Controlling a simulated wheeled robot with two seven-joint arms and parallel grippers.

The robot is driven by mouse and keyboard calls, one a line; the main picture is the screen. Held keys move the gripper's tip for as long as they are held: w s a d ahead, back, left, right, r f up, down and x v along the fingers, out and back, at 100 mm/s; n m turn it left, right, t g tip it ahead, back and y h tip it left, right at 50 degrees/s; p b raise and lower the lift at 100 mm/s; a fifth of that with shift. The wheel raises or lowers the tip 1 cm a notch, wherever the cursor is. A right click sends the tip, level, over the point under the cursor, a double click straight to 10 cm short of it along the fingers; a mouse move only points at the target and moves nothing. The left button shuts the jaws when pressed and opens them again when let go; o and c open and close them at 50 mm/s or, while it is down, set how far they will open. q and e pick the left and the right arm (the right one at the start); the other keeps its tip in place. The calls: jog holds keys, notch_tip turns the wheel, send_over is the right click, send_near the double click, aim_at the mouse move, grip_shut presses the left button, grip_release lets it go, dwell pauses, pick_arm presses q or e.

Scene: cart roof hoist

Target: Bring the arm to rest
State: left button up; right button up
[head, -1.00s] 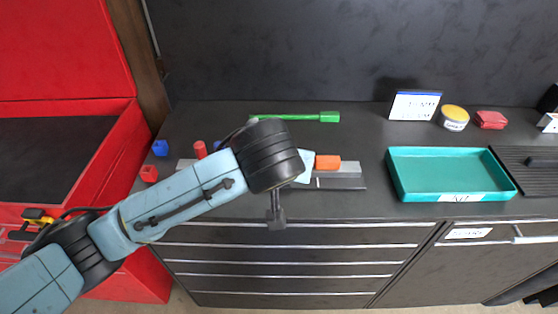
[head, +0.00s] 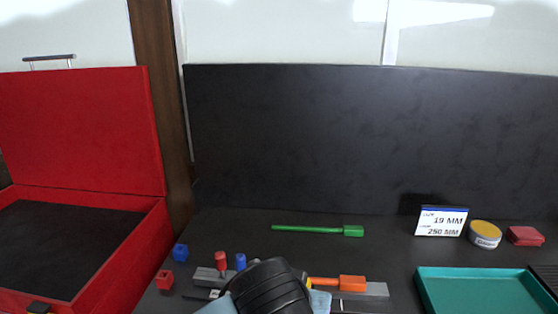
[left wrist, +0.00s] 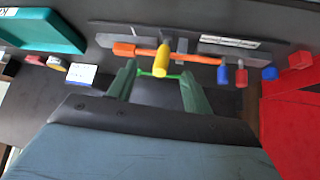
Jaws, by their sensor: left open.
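My left arm's black joint (head: 270,288) shows at the bottom of the head view, in front of the grey rack (head: 205,275); the gripper is out of sight there. In the left wrist view my left gripper (left wrist: 158,74) is open, its two fingers apart. A yellow peg (left wrist: 161,62) and a thin green bar show between the fingers in the picture; nothing appears gripped. The orange-handled tool (head: 352,283) lies along the rack and also shows in the wrist view (left wrist: 124,49). My right gripper is not in view.
A green tool (head: 320,230) lies behind the rack. Red and blue pegs (head: 221,260) and small cubes (head: 180,252) are at left, beside the open red case (head: 150,240). The teal tray (head: 425,292), label card (head: 440,222), yellow-topped tin (head: 485,234) and red block (head: 525,236) are at right.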

pick_arm(q)
jog(key=s+a+f+n+g+y, duration=0.1)
jog(key=s+a+f, duration=0.5)
jog(key=a, duration=0.2)
jog(key=s+a+f+g, duration=0.1)
jog(key=s+a+f, duration=0.45)
jog(key=a, duration=0.35)
jog(key=s+a+f+n+g+y, duration=0.1)
jog(key=s+a+f, duration=0.5)
jog(key=s+a, duration=0.15)
notch_tip(320, 180, down, 29)
jog(key=s+a+g+b, duration=0.1)
jog(key=s+g+b, duration=0.1)
jog(key=b, duration=0.3)
jog(key=s+a+f+g+b, duration=0.1)
jog(key=s+a+f+b, duration=0.2)
jog(key=s+f, duration=1.3)
notch_tip(320, 180, down, 3)
jog(key=shift+r+m+y, duration=0.2)
jog(key=shift+m+y, duration=0.1)
